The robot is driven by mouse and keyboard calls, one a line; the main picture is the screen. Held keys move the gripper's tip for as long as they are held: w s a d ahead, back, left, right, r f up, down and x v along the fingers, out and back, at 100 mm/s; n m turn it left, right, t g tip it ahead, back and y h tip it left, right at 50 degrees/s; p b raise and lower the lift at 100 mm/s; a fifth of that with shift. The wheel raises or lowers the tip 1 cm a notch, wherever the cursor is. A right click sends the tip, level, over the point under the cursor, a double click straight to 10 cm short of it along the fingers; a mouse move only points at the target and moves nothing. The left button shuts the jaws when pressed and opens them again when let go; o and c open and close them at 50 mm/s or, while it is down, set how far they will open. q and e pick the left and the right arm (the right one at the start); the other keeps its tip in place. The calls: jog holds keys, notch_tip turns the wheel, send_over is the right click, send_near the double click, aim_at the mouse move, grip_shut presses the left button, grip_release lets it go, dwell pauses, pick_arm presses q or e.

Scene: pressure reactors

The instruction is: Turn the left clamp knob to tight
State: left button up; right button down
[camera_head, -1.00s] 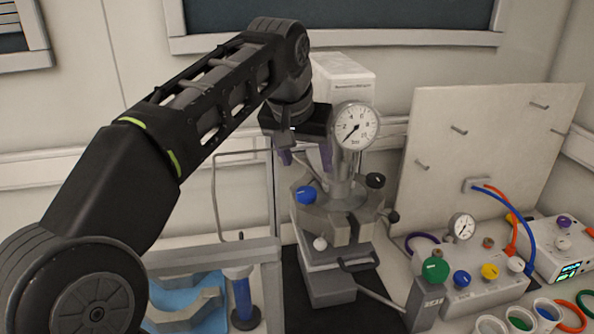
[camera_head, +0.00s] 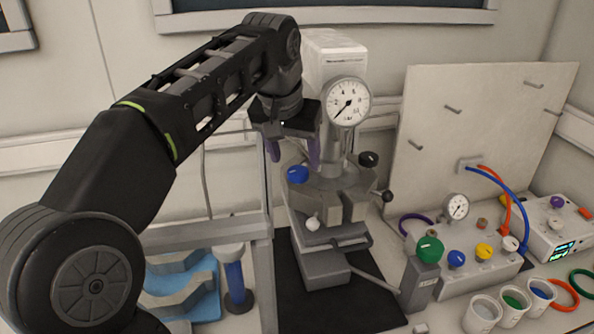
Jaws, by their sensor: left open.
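The pressure reactor (camera_head: 325,205) stands at the centre, a grey clamped vessel with a dial gauge (camera_head: 346,101) on top. A blue knob (camera_head: 297,174) sits at its left side, apparently the left clamp knob. A black knob (camera_head: 369,159) sits at its right side. My left gripper (camera_head: 293,153) points down just above the blue knob, its two purple-tipped fingers apart, with nothing seen between them. Whether a fingertip touches the knob I cannot tell. My right gripper is not in view.
A white knob (camera_head: 313,224) and a black ball handle (camera_head: 387,196) stick out from the reactor. At right are a panel (camera_head: 485,150) with pegs, a valve box (camera_head: 470,265) with coloured knobs, and several cups. A frame (camera_head: 262,280) stands at left.

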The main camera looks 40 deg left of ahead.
aim_at(298, 170)
pick_arm(q)
jog(key=shift+x, duration=1.9)
grip_shut()
